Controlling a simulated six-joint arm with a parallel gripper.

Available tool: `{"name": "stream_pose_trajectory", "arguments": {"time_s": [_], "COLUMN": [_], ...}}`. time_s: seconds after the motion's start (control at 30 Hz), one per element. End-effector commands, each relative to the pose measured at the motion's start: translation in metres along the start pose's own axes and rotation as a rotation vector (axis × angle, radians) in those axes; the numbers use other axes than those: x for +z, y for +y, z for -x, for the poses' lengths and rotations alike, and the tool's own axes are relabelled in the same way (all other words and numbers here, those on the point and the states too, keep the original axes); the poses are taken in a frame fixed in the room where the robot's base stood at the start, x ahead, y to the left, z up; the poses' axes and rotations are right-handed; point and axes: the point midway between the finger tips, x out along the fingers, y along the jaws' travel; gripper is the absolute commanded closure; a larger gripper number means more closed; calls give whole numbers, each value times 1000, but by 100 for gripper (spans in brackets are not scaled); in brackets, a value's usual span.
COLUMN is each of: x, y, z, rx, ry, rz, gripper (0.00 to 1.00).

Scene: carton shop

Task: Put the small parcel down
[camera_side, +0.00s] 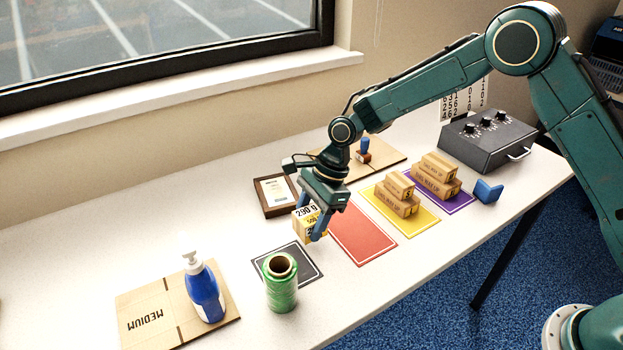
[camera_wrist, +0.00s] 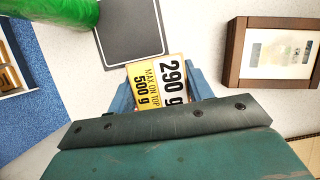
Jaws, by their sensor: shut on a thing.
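The small parcel (camera_side: 301,227) is a tan box with a white and yellow label reading "290 g", and "MAX ON TOP 500 g" shows in the wrist view (camera_wrist: 157,82). My gripper (camera_side: 313,226) is shut on it, with one blue finger on each side in the wrist view (camera_wrist: 160,95). The parcel hangs behind the black mat (camera_side: 308,271) and left of the red mat (camera_side: 362,236). I cannot tell its exact height over the table. The red mat is bare. Stacked parcels stand on the yellow mat (camera_side: 429,221) and the purple mat (camera_side: 463,203).
A green wrap roll (camera_side: 282,292) stands at the black mat's front edge. A blue pump bottle (camera_side: 205,294) stands on flat cardboard (camera_side: 143,315) at left. A framed card (camera_side: 268,206) lies behind the parcel. A stamp (camera_side: 364,151) and a grey control box (camera_side: 488,142) are farther back.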

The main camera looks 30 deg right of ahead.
Motion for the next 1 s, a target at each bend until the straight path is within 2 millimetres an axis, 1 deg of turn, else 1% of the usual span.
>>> {"name": "stream_pose_trajectory", "arguments": {"time_s": [0.1, 0.17, 0.47, 0.93, 0.97, 1.0], "x": [-4, -5, -5, -9, -10, -9], "y": [0, 0, 0, 0, 0, 0], "z": [-10, -12, -13, -22, -22, -22], "rx": [0, -1, -2, -1, 0, 0], "ry": [0, 0, 0, 0, 1, 1], "rz": [-1, 0, 0, 1, 0, 0], "gripper": [81, 81, 81, 81, 47, 40]}}
